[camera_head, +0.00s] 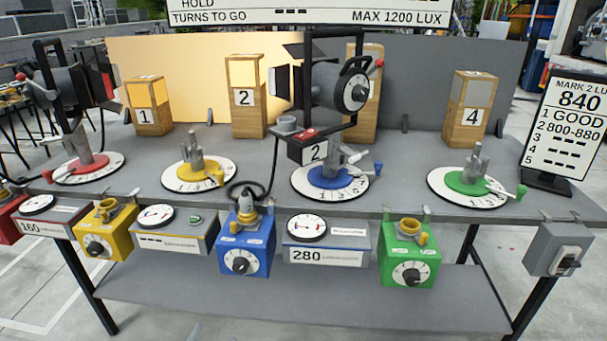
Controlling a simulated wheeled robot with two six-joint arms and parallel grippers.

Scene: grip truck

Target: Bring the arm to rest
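Neither of my arms nor grippers shows in the head view. The grey table (400,210) carries dials in red (85,163), yellow (192,172), blue (335,177) and green (468,183), each with a grey post. A black lamp (335,85) stands over the blue dial, marked 2. Another black lamp (70,88) stands over the red dial. The yellow and green dials have bare posts. A black cable runs to a plug on the blue box (244,250). The yellow box (103,240) and green box (408,262) show open sockets.
Wooden blocks marked 1 (148,115), 2 (247,98) and 4 (470,112) stand at the back; another is partly hidden behind the lamp. Meters reading 160 (50,222) and 280 (327,247) hang in front. A board reading 840 (566,130) and a grey switch box (556,250) are at right.

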